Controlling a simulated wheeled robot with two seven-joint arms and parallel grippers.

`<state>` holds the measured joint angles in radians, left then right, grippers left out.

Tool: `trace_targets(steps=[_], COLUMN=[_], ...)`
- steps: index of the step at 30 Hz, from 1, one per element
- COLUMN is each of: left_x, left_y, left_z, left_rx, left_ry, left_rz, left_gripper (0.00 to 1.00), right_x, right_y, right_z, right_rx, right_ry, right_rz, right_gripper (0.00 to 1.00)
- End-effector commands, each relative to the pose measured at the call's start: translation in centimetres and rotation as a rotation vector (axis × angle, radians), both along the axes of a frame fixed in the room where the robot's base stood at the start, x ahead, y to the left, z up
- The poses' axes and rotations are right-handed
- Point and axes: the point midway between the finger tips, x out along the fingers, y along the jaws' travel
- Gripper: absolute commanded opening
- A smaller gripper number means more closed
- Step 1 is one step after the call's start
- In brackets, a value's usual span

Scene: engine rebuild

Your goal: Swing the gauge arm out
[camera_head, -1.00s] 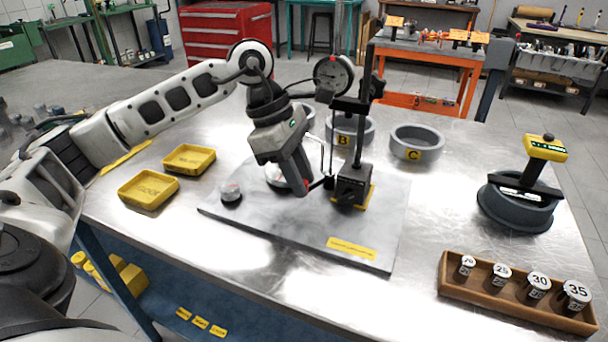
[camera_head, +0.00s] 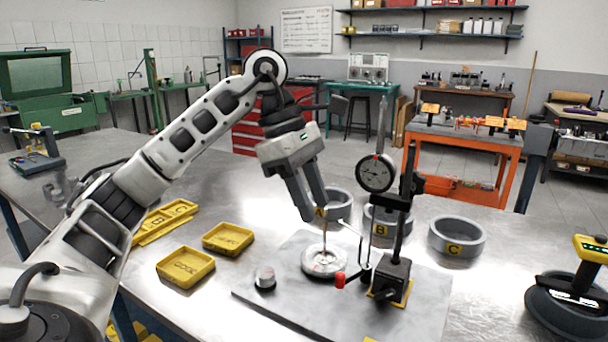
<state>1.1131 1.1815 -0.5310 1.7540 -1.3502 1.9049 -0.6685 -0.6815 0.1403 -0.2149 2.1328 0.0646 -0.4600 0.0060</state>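A gauge stand (camera_head: 401,235) with a dark post and a black block base (camera_head: 390,279) stands on a grey surface plate (camera_head: 290,310). A round dial gauge (camera_head: 376,173) is held beside the post by a dark clamp. A thin bent rod and a red-tipped lever (camera_head: 340,280) show low, left of the base. A pale round disc (camera_head: 324,262) lies on the plate under a thin upright pin. My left gripper (camera_head: 315,212) is above and behind the disc, fingers slightly apart, apparently empty and left of the dial. My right gripper is not in view.
Grey rings A (camera_head: 336,206), B (camera_head: 381,228) and C (camera_head: 456,237) stand behind the plate. Yellow trays (camera_head: 186,267) (camera_head: 228,238) lie to its left. A small round weight (camera_head: 265,278) sits on the plate. A dark ring device (camera_head: 570,308) is at right.

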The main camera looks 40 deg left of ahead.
Motion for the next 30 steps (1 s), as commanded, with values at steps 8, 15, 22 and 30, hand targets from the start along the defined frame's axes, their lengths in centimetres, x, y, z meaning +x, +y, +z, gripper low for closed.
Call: trace_targets(steps=[8,15,22,30], left_x=[-0.3,-0.4,-0.4,-0.4], left_y=[1.1,1.2,1.2,1.2], left_z=[2.9,3.0,4.1,8.8], left_rx=[-0.001,0.0,0.0,0.0], left_ry=[0.0,0.001,0.001,0.001], left_rz=[0.0,-0.002,-0.001,0.0], left_gripper=[0.37,0.37,0.0,0.0], right_x=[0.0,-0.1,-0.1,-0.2], right_y=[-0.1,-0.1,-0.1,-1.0], right_z=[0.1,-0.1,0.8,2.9], right_rx=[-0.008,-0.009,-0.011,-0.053], right_ry=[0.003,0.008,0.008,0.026], right_rz=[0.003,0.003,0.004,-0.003], right_gripper=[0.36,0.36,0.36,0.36])
